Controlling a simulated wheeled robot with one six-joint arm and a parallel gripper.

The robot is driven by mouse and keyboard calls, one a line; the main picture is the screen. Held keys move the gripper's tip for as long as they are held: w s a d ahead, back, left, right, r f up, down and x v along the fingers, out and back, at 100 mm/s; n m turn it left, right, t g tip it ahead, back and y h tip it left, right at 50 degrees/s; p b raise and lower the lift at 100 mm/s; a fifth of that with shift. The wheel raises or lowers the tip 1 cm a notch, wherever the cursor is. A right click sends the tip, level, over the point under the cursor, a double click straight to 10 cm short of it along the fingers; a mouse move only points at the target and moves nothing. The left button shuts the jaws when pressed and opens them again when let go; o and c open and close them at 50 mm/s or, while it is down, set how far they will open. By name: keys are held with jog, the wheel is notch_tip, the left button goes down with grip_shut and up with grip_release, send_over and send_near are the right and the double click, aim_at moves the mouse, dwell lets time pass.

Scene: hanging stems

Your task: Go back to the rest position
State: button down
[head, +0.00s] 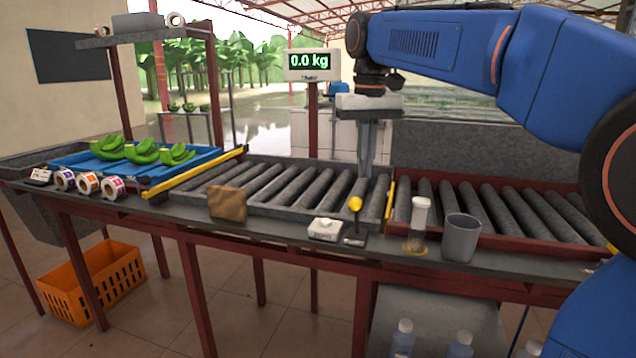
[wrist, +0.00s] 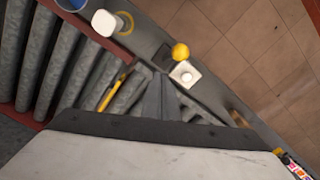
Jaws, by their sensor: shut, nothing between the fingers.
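My gripper (head: 366,176) points straight down over the grey roller section, its fingers closed together with nothing between them. In the wrist view the closed fingers (wrist: 168,112) show as a narrow grey wedge above the rollers. My blue arm reaches in from the right side of the head view. A lever with a yellow knob (head: 355,204) stands on the bench edge just in front of the gripper; the knob also shows in the wrist view (wrist: 180,51). I cannot tell the exact gap between the fingertips and the rollers.
A white button box (head: 325,229), a brown block (head: 227,203), a white-capped bottle (head: 419,216) and a grey cup (head: 461,238) stand along the front ledge. Green bananas (head: 142,153) lie on a blue tray (head: 206,156) at left. A scale display (head: 312,65) reads 0.0 kg.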

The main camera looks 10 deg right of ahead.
jog(key=s+d+f+t, duration=0.2)
jog(key=s+d+f, duration=0.2)
jog(key=s+f, duration=0.9)
jog(key=s+d+f+t, duration=0.2)
jog(key=s+d+f, duration=0.2)
jog(key=s+f, duration=0.9)
jog(key=shift+f+m+t, duration=0.3)
jog(key=shift+f+m, duration=0.1)
jog(key=shift+f, duration=0.5)
jog(key=shift+d, duration=0.1)
